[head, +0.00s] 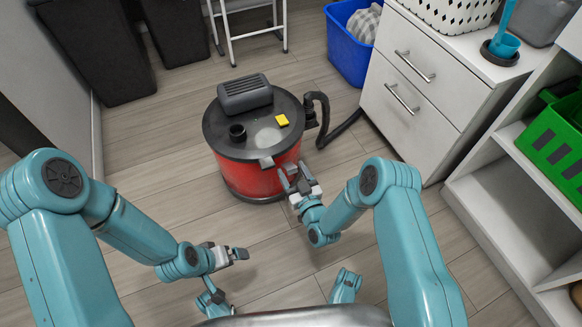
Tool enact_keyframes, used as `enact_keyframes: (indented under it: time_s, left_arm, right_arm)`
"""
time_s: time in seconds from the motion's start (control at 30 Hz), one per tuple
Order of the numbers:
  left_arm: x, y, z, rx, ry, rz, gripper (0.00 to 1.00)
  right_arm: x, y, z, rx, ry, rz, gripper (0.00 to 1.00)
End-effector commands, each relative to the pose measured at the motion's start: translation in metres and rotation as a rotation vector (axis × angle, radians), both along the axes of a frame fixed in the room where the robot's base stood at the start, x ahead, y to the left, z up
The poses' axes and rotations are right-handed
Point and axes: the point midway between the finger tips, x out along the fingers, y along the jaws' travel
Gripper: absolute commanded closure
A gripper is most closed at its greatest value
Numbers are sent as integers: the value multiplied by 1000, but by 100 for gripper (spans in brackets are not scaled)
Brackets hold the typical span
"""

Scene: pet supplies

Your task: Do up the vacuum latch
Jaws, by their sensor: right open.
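A red canister vacuum (247,180) with a dark grey lid stands upright on the wooden floor ahead of me. A small grey latch (267,163) sits at the front rim of the lid. A yellow patch (283,120) and a black hose show on the vacuum's top and right side. My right gripper (291,178) is open at the vacuum's front right, close to the latch and just right of it. I cannot tell whether it touches the drum. My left gripper (240,254) is lower left, over the floor and apart from the vacuum; its jaw gap is unclear.
A white drawer cabinet (420,85) and a white shelf unit with a green crate (555,150) stand at the right. A blue bin (350,45) is behind the vacuum. Dark bins (100,50) stand at the back left. The floor left of the vacuum is clear.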

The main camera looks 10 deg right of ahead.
Motion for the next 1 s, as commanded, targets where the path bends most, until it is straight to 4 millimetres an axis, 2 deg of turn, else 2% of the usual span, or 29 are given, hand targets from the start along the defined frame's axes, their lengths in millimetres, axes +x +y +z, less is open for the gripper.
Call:
enact_keyframes:
  time_s: [0.47,0.53,0.63,0.67,0.87,1.0]
  left_arm:
    - [0,0,0,0,0,0,0]
    - [0,0,0,0,0,0,0]
    - [0,0,0,0,0,0,0]
    - [0,0,0,0,0,0,0]
    - [-1,0,3,-1,4,0,0]
    - [-6,-1,12,-4,20,-3,0]
  right_arm:
    - [-4,0,0,0,0,-1,38]
    - [-4,0,0,0,0,-1,55]
    - [-4,0,0,0,0,-1,87]
    - [-4,0,0,0,0,-1,91]
    - [0,0,2,-4,8,0,92]
    - [1,1,7,-16,46,0,92]
